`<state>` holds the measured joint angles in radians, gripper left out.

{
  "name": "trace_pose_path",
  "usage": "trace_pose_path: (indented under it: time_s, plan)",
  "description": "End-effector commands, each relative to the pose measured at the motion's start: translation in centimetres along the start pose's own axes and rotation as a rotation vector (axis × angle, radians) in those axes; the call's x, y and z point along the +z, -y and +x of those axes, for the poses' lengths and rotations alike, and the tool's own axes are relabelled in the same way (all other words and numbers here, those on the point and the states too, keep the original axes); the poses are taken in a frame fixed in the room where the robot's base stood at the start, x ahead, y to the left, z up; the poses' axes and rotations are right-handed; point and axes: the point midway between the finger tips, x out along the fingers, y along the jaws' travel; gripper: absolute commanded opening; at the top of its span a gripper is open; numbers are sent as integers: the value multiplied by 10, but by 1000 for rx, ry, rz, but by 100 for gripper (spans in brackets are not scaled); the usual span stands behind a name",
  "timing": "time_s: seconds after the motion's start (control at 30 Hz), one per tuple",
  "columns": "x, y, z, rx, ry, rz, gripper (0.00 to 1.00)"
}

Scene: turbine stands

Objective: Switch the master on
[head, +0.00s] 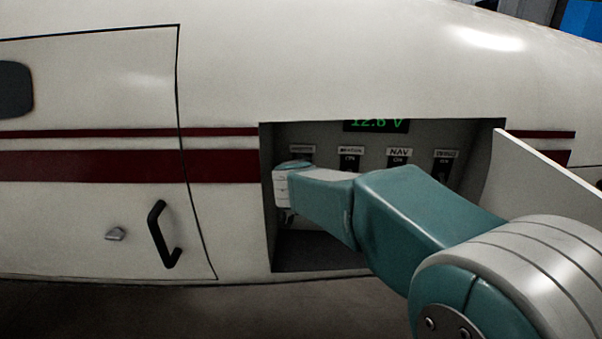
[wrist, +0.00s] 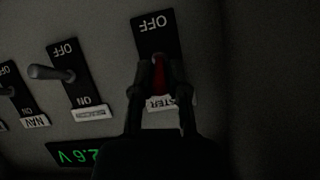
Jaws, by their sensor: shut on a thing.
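The master switch has a red lever (wrist: 159,80) on a dark plate (wrist: 155,36) marked OFF at the top of the upside-down wrist view. Its label (wrist: 157,102) is partly covered, with "STER" readable. My gripper (wrist: 160,70) has its two dark fingers on either side of the red lever and is shut on it. The ON end of the plate is hidden by the fingers, and I cannot tell which way the lever is tilted. In the head view, my wrist reaches into the left side of the panel recess (head: 320,260) and hides the master lever.
Other switches stand beside the master, including one with a grey lever (wrist: 50,73) and NAV (head: 399,153). A green display (head: 376,124) reads 12.6 V. An open hatch door (head: 545,170) stands right of the recess. A black handle (head: 160,234) is on the fuselage left.

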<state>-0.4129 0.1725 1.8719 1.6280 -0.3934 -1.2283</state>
Motion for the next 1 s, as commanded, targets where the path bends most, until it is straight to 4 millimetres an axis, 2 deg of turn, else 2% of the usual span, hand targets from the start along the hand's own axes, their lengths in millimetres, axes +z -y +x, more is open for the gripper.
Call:
trace_pose_path:
  time_s: [0.57, 0.6, 0.63, 0.67, 1.0]
  plan:
    - [-3, 2, -1, -3, 5, 0, 0]
    - [-3, 2, -1, -3, 5, 0, 37]
    - [-3, 2, -1, -3, 5, 0, 51]
    - [-3, 2, -1, -2, 6, 0, 54]
    - [-1, 0, -1, 0, 9, 0, 54]
